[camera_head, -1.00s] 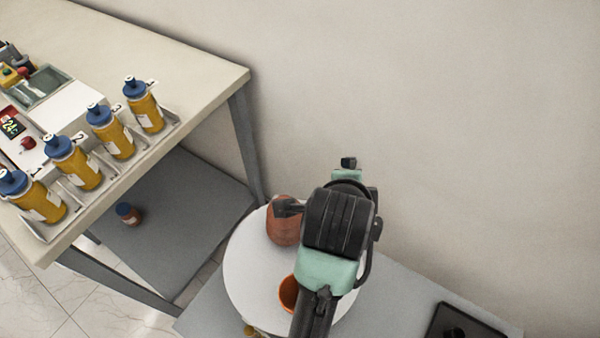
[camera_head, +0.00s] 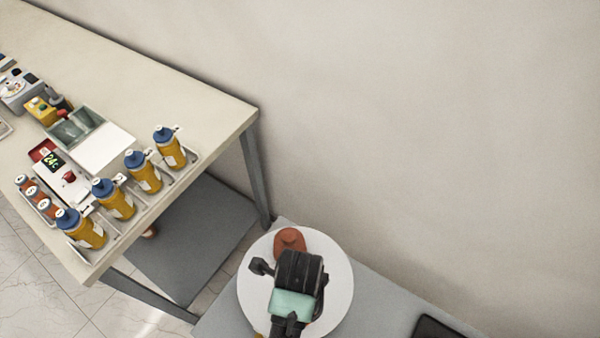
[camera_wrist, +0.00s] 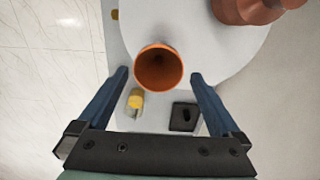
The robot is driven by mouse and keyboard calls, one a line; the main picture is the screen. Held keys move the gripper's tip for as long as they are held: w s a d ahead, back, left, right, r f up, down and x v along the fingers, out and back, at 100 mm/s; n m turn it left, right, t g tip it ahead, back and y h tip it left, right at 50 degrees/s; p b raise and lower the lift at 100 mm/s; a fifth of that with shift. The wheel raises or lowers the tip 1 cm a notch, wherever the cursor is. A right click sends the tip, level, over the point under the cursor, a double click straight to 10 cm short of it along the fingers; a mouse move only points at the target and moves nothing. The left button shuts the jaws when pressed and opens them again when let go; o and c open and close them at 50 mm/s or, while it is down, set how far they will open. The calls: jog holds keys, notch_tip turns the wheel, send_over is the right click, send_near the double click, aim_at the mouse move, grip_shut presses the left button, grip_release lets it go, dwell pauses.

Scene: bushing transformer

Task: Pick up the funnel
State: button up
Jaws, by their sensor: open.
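An orange funnel (camera_wrist: 159,70) stands with its wide, dark mouth facing the camera in the wrist view. It is over the pale round surface (camera_wrist: 185,40). My gripper (camera_wrist: 160,77) is open, with one dark blue finger on each side of the funnel and a gap on both sides. I cannot tell how far above the funnel the fingertips are. In the head view, my arm hides the funnel and covers part of the white round surface (camera_head: 338,275).
A reddish-brown vessel (camera_head: 290,239) stands close by on the round surface; it also shows in the wrist view (camera_wrist: 243,8). A small yellow item (camera_wrist: 136,98) and a black item (camera_wrist: 185,117) lie near the gripper. A table with several yellow bottles (camera_head: 115,198) stands left. A wall is behind.

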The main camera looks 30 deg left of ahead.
jog(key=shift+s+d+f+p, duration=0.1)
jog(key=shift+f+p, duration=0.1)
jog(key=shift+f, duration=1.7)
jog(key=shift+d+f+p, duration=0.1)
jog(key=shift+f+p, duration=0.05)
jog(key=shift+f, duration=1.7)
jog(key=c, duration=1.2)
